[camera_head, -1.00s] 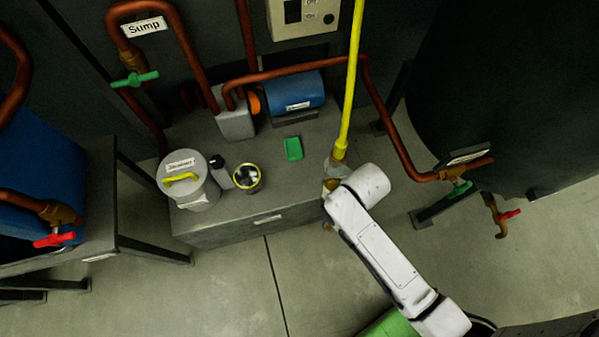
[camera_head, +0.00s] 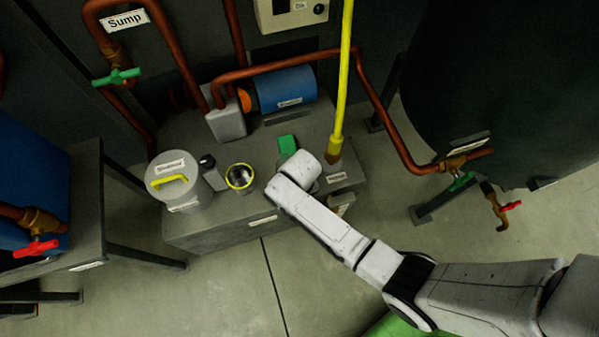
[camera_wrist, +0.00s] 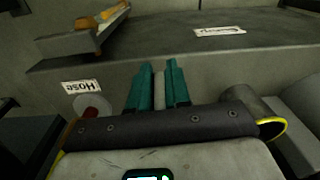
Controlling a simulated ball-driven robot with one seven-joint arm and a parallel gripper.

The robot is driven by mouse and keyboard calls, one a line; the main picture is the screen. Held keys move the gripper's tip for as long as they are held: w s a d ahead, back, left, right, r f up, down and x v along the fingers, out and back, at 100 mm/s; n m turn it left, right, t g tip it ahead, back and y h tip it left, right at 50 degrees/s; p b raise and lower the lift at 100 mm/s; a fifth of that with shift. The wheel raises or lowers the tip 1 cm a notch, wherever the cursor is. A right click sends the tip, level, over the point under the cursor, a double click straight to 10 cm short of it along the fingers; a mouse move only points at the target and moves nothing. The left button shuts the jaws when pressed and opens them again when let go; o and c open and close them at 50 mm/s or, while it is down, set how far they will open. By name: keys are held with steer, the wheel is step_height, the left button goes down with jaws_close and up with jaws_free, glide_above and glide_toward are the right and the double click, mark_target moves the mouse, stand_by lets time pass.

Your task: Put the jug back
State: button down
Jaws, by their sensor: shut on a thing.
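At the right of the wrist view, a dark grey round body (camera_wrist: 243,105) and a yellow curve are partly hidden by my gripper body. My gripper (camera_wrist: 158,68) shows two teal fingers close together, with a thin pale grey piece between them. I cannot tell what this piece belongs to. In the head view my gripper is hidden behind my white wrist, above the bench's front right part.
Copper pipes and a blue motor (camera_head: 287,89) line the back.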

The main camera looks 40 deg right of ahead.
steer(key=shift+s+f, duration=0.1)
steer(key=shift+f, duration=1.15)
steer(key=c, duration=1.1)
jaws_free()
steer(key=shift+f, duration=0.1)
step_height(320, 180, up, 12)
steer(key=p, duration=0.2)
steer(key=shift+s+d+p, duration=0.15)
steer(key=shift+p, duration=0.25)
steer(key=s+d+r, duration=0.3)
steer(key=s+r, duration=0.1)
steer(key=s, duration=0.1)
steer(key=s+d+r+n, duration=0.1)
steer(key=s+d+r, duration=0.2)
steer(key=s+r, duration=0.1)
steer(key=s+d+r+n, duration=0.1)
steer(key=s+d+r, duration=0.2)
steer(key=s, duration=0.4)
steer(key=shift+s+r+t, duration=0.1)
steer(key=shift+r+t, duration=0.2)
steer(key=shift+r, duration=0.2)
steer(key=shift+a, duration=0.1)
